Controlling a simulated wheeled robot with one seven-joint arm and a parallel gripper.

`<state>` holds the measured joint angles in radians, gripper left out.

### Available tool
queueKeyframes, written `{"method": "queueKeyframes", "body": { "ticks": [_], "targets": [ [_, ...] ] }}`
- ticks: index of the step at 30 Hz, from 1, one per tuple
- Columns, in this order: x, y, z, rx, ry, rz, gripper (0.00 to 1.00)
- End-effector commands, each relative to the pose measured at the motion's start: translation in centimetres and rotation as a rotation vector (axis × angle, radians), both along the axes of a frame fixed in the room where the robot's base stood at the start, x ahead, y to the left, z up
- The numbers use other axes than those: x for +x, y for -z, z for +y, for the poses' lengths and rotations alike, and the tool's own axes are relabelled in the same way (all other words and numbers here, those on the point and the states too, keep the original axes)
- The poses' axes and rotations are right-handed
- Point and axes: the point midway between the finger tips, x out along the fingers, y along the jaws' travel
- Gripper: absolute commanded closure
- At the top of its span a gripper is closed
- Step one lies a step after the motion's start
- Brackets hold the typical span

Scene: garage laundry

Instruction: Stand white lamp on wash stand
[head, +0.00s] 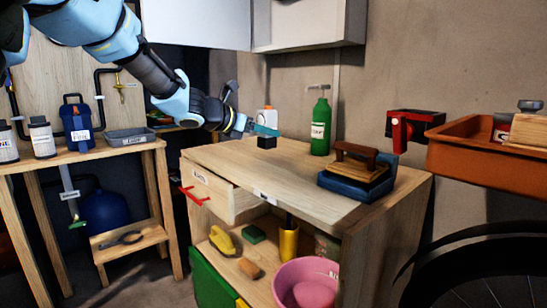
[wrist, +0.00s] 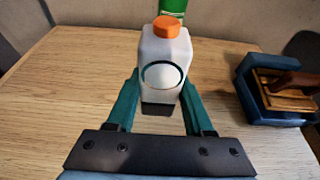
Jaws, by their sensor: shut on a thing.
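The white lamp (wrist: 165,52) has a pale boxy body, an orange cap, a round lens on its face and a black base. In the head view the white lamp (head: 267,117) is upright at the back left of the wooden stand (head: 225,154), which I take as the wash stand. My gripper (head: 262,130) reaches in from the left and is shut on the lamp. In the wrist view my gripper's teal fingers (wrist: 158,98) clasp its sides. The base is at or just above the top; I cannot tell if it touches.
A green bottle (head: 320,125) stands behind and right of the lamp. The stand's drawer (head: 222,190) is pulled open. The front middle of the top is clear. A white cabinet (head: 310,25) hangs above.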

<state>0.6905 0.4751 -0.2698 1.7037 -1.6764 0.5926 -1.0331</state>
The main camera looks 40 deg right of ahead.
Motion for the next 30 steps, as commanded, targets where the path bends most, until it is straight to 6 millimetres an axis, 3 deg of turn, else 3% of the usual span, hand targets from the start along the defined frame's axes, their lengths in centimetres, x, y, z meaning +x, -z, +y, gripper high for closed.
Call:
{"method": "queueKeyframes", "body": {
  "ticks": [12, 20, 21, 28, 30],
  "targets": [
    [0.0, 5.4, 0.0, -0.001, 0.001, 0.001, 1.00],
    [0.0, 5.7, 0.0, 0.000, 0.001, -0.002, 1.00],
    [0.0, 5.7, 0.0, 0.000, 0.001, -0.002, 0.45],
    [0.0, 5.7, 0.0, 0.000, 0.000, -0.001, 0.19],
    [0.0, 5.7, 0.0, 0.000, 0.001, -0.002, 0.18]
  ]
}}
